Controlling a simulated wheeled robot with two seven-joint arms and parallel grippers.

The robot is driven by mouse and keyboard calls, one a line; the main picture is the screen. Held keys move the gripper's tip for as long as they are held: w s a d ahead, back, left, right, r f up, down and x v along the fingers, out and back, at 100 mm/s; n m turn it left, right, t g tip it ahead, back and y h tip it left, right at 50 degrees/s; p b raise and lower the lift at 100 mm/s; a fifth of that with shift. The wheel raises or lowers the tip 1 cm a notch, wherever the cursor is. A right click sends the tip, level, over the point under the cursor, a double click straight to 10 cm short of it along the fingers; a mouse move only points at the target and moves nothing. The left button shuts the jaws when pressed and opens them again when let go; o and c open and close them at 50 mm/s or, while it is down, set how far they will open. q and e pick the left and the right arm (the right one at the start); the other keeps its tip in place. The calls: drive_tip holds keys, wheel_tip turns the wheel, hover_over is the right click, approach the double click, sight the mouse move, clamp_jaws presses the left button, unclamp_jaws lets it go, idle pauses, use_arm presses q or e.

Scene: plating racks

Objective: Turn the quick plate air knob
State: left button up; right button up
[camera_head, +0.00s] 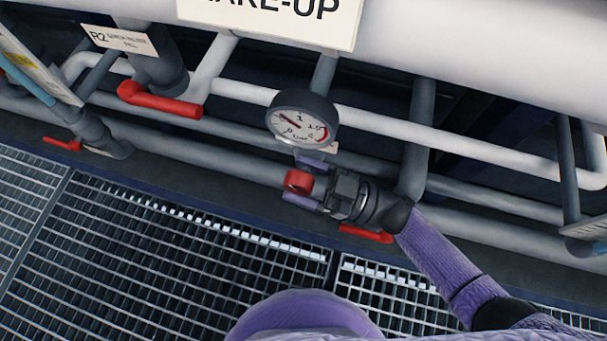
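A red round knob (298,182) sits just below the pressure gauge, in the middle of the camera_head view. My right gripper (307,183) reaches in from the lower right. Its two purple fingers are spread apart, one above and one below the knob, with the knob between them. I cannot tell whether the fingers touch it. The knob's right side is partly hidden by the gripper. No label naming the knob is readable. My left gripper is not in view.
A round pressure gauge (302,118) is just above my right gripper. Red lever handles show at left (160,100), far left (62,145) and under my gripper (366,234). Grey pipes run across behind. A white "MAKE-UP" sign (270,20) is on top; metal grating (150,260) lies below.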

drive_tip(key=shift+s+d, duration=0.1)
drive_tip(key=shift+d, duration=0.2)
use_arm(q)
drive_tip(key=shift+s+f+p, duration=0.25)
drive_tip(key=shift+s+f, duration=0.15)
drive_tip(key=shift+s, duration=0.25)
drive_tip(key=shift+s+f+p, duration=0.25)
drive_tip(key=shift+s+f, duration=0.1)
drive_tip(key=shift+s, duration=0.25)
use_arm(e)
drive_tip(key=v, duration=0.9)
drive_tip(key=shift+d+f, duration=0.1)
drive_tip(key=shift+d, duration=0.05)
